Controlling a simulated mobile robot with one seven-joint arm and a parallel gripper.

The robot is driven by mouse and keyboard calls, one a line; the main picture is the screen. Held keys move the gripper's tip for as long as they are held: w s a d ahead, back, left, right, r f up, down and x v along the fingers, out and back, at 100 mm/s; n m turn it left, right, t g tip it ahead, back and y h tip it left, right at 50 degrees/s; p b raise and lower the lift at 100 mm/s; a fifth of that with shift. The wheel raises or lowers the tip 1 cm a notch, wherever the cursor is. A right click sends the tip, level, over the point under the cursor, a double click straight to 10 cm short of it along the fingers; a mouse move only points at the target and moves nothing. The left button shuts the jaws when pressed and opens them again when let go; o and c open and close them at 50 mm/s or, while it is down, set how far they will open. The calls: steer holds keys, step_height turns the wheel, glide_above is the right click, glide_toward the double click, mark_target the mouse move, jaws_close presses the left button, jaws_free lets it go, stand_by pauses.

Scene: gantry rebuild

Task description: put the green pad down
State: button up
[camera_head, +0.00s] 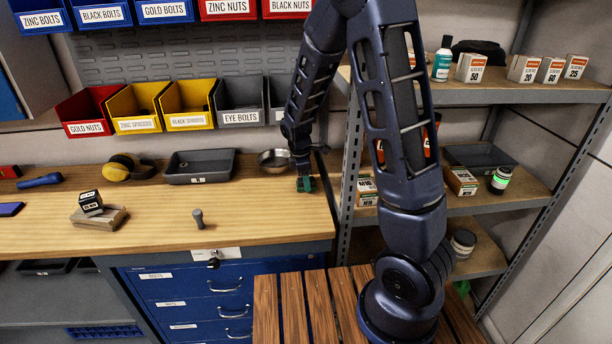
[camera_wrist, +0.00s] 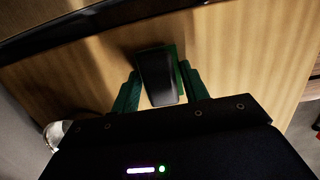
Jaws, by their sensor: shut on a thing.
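My gripper (camera_head: 304,184) is at the right end of the wooden workbench (camera_head: 262,213), low over the top near its right edge. In the wrist view, my gripper (camera_wrist: 160,88) has its two green fingers on either side of the green pad (camera_wrist: 181,58), shut on it. In the head view I cannot tell the pad apart from the green fingers. I cannot tell whether the pad touches the bench top.
A metal bowl (camera_head: 274,161) stands just left of my gripper, with a grey tray (camera_head: 200,181) further left. A small grey bolt-like piece (camera_head: 199,219) stands nearer the front. Metal shelving (camera_head: 347,190) rises close on the right. The bench front right is clear.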

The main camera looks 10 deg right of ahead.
mark_target(301, 179)
steer(key=shift+f, duration=0.35)
steer(key=o, duration=1)
steer(key=shift+a+r, duration=0.3)
steer(key=shift+r, duration=1.75)
steer(key=shift+a+r, duration=0.3)
steer(key=shift+r, duration=1.7)
steer(key=shift+a+r, duration=0.3)
steer(key=shift+r, duration=1.75)
